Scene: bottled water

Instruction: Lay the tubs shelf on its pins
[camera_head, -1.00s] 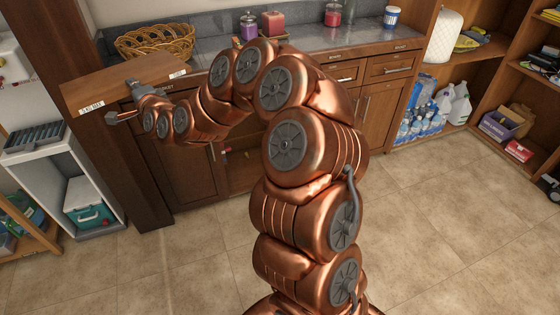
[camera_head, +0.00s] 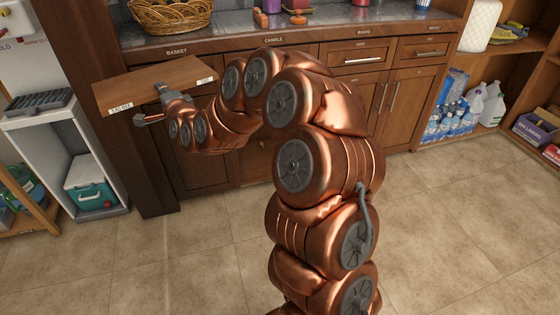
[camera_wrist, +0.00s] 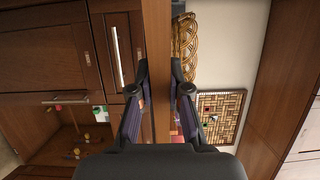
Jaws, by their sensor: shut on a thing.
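A flat wooden board with white labels on its front edge, apparently the tubs shelf (camera_head: 130,86), is held in front of the counter at the left in the head view. My gripper (camera_head: 162,92) is shut on its near edge. In the wrist view the board (camera_wrist: 157,35) runs edge-on between the two fingers of my gripper (camera_wrist: 160,85), which press it from both sides. An open cabinet bay (camera_wrist: 40,135) shows at lower left in the wrist view, with small red, yellow and green bits on its walls, perhaps pins. In the head view my arm hides most of the bay.
The counter (camera_head: 225,38) carries a wicker basket (camera_head: 172,15) and candles (camera_head: 268,6). Cabinet doors (camera_head: 385,95) are right of my arm. A white unit (camera_head: 100,150) with a teal box (camera_head: 92,188) stands left. Bottles (camera_head: 448,125) stand at the right. The tiled floor (camera_head: 180,260) in front is clear.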

